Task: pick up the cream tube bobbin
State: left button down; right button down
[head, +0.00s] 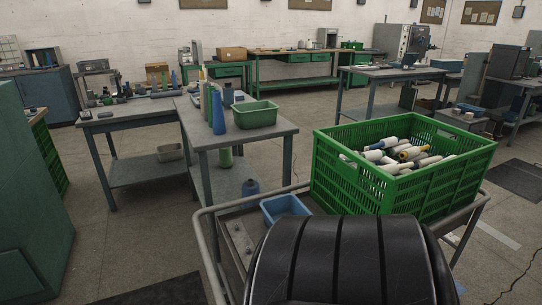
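Several pale bobbins, white to cream with coloured or dark ends, lie in a jumbled heap (405,155) inside a green slatted crate (350,180) at the right of the head view. They overlap and the crate's near wall hides the lower ones, so I cannot tell which one is the cream tube bobbin. A slim pale cone (203,88) also stands upright on the grey table at centre left, beside green and blue cones. Neither of my grippers is in view.
The crate stands on a cart with a grey tube rail (208,245); a small blue bin (285,207) sits beside it. The grey table (270,133) behind holds a green tray (254,114) and a blue cone (218,113). A green cabinet (30,200) stands at left. Floor between is open.

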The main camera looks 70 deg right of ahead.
aim_at(393, 168)
jog(key=z, duration=3.3)
jog(key=u, duration=0.7)
jog(key=i+l+u, duration=0.1)
jog(key=l+u, duration=0.3)
jog(key=i+l+u, duration=0.1)
jog(key=l+u, duration=0.15)
jog(key=u, duration=0.15)
jog(key=l+u, duration=0.8)
jog(key=k+l+u, duration=0.1)
jog(key=l, duration=0.3)
jog(key=k+l, duration=0.1)
jog(key=l, duration=0.3)
jog(key=k+l+u, duration=0.15)
jog(key=l, duration=0.25)
jog(key=l+u, duration=0.1)
jog(key=l, duration=0.25)
jog(key=k+l+u, duration=0.1)
jog(key=l, duration=0.25)
jog(key=k, duration=0.05)
